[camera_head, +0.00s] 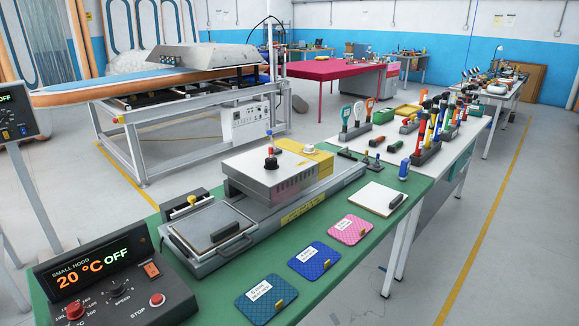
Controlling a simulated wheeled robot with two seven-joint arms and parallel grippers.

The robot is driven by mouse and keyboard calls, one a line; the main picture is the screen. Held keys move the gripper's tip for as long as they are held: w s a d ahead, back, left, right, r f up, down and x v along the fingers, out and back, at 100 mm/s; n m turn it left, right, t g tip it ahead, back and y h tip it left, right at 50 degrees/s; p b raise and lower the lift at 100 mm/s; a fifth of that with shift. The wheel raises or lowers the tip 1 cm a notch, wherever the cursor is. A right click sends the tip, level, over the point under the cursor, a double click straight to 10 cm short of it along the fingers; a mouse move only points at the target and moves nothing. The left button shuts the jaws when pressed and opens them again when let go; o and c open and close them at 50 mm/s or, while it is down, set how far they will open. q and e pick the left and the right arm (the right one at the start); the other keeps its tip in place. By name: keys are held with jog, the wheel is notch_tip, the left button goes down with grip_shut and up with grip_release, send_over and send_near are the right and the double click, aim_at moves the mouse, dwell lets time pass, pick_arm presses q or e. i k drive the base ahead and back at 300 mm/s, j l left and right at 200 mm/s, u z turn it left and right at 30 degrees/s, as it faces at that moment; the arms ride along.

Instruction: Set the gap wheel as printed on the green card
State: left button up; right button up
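No gripper of mine is in view. On the green bench top stands a grey press-like machine with a metal housing (277,173). A knob with a red top (270,157) sits on the housing, and a smaller yellow knob (192,201) is near its left end. I cannot tell which of these is the gap wheel, or read any setting. Three cards lie along the bench's front edge: a dark teal-blue one (258,308), a blue one (318,270) and a pink one (342,237). Their labels are too small to read. No clearly green card shows.
A control box (120,285) reading "SMALL HOOD 20 °C OFF" stands at the bench's near left. A white pad (375,203) with a dark object on it lies right of the pink card. Tools in holders (425,152) stand on the bench beyond. Floor to the right is clear.

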aim_at(309, 148)
jog(key=u, duration=0.35)
jog(key=i+l+u, duration=0.15)
jog(key=u, duration=0.2)
jog(key=l+u, duration=0.4)
jog(key=i+l+u, duration=0.1)
jog(key=l+u, duration=0.25)
jog(key=j, duration=0.1)
